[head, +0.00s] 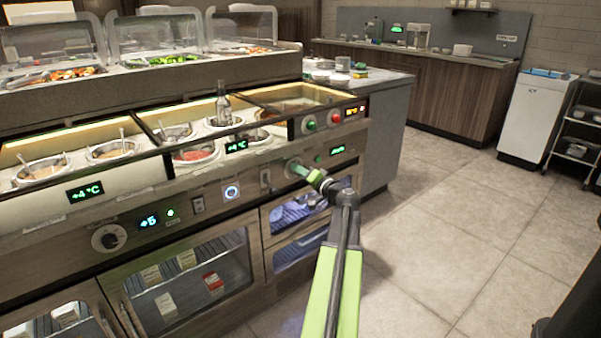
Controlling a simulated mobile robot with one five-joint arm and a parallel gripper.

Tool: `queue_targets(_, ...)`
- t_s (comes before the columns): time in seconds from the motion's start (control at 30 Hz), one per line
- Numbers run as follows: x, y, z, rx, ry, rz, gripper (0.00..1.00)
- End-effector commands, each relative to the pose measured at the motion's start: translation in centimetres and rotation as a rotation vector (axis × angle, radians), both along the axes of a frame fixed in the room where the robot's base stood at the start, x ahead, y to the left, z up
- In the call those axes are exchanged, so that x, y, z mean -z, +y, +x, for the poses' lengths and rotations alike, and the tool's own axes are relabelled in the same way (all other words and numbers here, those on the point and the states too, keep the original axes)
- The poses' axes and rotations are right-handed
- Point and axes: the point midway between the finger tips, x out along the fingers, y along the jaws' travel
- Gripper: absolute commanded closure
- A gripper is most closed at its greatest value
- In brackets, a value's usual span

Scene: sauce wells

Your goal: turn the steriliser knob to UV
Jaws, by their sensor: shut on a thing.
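The steriliser knob (290,164) is on the front panel of the counter, right of the middle, and is mostly hidden by my gripper. My gripper (299,170) is at the end of my green and grey arm, shut on the knob. The knob's pointer and its marks are too small and covered to read. A small green display (337,150) is lit to the right of the knob. Below, the steriliser's glass-fronted compartment (296,212) shows bluish light inside with dishes.
Another round knob (108,238) is on the panel at the left, above a glass-doored fridge (190,285). Red and green buttons (335,117) are above my gripper. Open tiled floor (460,240) lies to the right.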

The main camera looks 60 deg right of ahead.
Motion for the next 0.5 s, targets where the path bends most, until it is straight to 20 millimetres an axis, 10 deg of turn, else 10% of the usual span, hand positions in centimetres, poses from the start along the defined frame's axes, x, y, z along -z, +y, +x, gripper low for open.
queue_targets(0.5, 0.05, -0.08, -0.14, 0.003, -0.044, 0.139, 1.00)
